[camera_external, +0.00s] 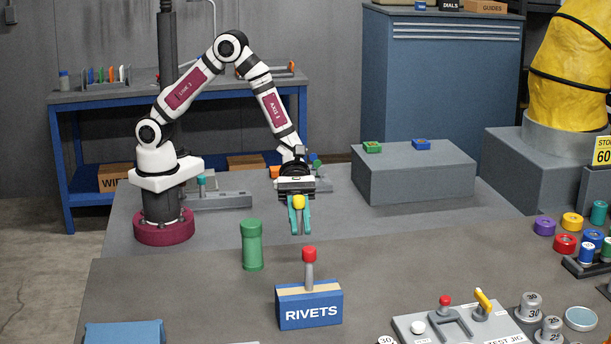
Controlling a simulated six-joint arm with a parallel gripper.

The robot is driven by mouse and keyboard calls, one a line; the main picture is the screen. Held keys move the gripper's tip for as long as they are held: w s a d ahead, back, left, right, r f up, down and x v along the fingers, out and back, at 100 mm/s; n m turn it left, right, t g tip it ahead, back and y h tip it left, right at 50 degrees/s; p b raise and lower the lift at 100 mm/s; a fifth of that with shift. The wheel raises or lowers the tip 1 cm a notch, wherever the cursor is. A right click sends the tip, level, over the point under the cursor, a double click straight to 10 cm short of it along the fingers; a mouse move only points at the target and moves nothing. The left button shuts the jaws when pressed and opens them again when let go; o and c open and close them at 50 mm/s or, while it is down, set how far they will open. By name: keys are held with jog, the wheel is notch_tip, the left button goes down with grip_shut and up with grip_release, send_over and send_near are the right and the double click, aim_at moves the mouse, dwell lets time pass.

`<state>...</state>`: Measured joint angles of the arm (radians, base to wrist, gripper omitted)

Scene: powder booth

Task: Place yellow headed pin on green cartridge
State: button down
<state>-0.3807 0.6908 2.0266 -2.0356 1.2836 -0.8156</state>
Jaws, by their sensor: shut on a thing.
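My gripper (300,230) points down over the table, with its teal fingers shut on the yellow-headed pin (298,202). The green cartridge (252,248) stands upright on the table, to the left of my gripper and nearer the camera. The pin and the cartridge are apart.
A blue RIVETS block (309,307) with a red-headed pin (309,262) stands in front. A grey block (415,178) bears small green and blue pieces. A test jig (460,325) and several coloured caps lie at right. Bare table lies left of the cartridge.

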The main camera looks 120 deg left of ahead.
jog(key=s+d+r+m+g+h, duration=0.2)
jog(key=s+d+r+m+g, duration=0.1)
jog(key=s+d+r, duration=0.5)
jog(key=s+d+r+m+g+h, duration=0.1)
jog(key=s+d+r+m+g, duration=0.25)
jog(key=s+d+r, duration=0.45)
send_over(251, 228)
jog(key=s+d, duration=0.1)
jog(key=s, duration=0.1)
notch_tip(251, 228, down, 8)
jog(key=shift+w+f, duration=0.25)
jog(key=shift+f, duration=0.95)
jog(key=shift+w+f, duration=0.25)
jog(key=shift+f, duration=0.95)
jog(key=shift+f, duration=0.1)
jog(key=c, duration=0.8)
grip_release()
jog(key=shift+c, duration=0.2)
